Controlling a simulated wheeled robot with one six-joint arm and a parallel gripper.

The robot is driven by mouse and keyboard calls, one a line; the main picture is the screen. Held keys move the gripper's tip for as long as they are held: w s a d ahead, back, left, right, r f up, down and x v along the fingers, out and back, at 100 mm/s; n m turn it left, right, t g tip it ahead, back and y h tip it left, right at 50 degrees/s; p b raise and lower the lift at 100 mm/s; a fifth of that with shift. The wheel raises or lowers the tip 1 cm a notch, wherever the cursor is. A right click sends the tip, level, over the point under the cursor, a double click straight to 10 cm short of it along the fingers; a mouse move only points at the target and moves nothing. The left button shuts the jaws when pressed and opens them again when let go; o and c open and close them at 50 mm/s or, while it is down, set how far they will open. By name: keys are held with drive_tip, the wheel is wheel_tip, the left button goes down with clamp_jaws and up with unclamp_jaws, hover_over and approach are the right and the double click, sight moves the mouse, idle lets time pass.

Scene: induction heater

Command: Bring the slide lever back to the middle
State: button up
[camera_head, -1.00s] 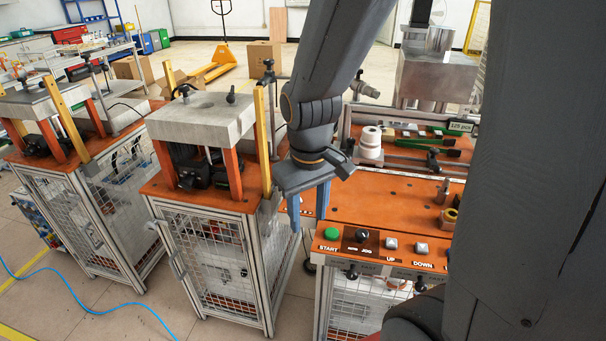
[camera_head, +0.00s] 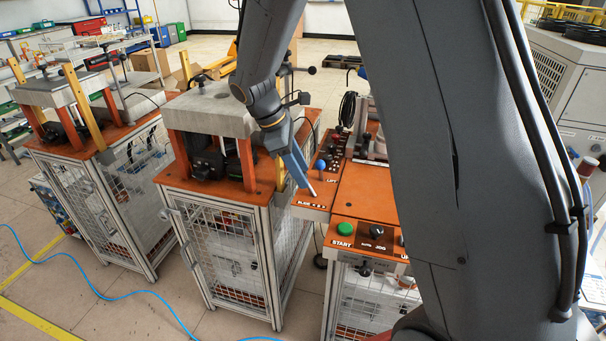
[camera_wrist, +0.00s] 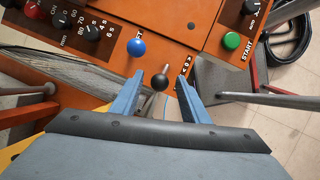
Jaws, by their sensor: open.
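The slide lever (camera_wrist: 159,83) has a black ball knob and shows in the wrist view between my two blue fingers, with a visible gap to each fingertip. My gripper (camera_wrist: 160,77) is open around it, apart from the knob. In the head view my gripper (camera_head: 307,181) reaches down over the orange panel by the SLIDE label (camera_head: 308,204). The slide lever is hidden there behind the fingers. In the wrist view the slide marking with a 0 (camera_wrist: 187,65) is partly covered by the right finger.
The green START button (camera_wrist: 231,40) and rotary knobs (camera_wrist: 62,20) are on nearby panels. A caged press (camera_head: 214,110) stands left.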

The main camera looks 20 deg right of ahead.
drive_tip(key=shift+x, duration=1.1)
clamp_jaws()
drive_tip(key=shift+w+a, duration=0.1)
drive_tip(key=shift+a, duration=0.15)
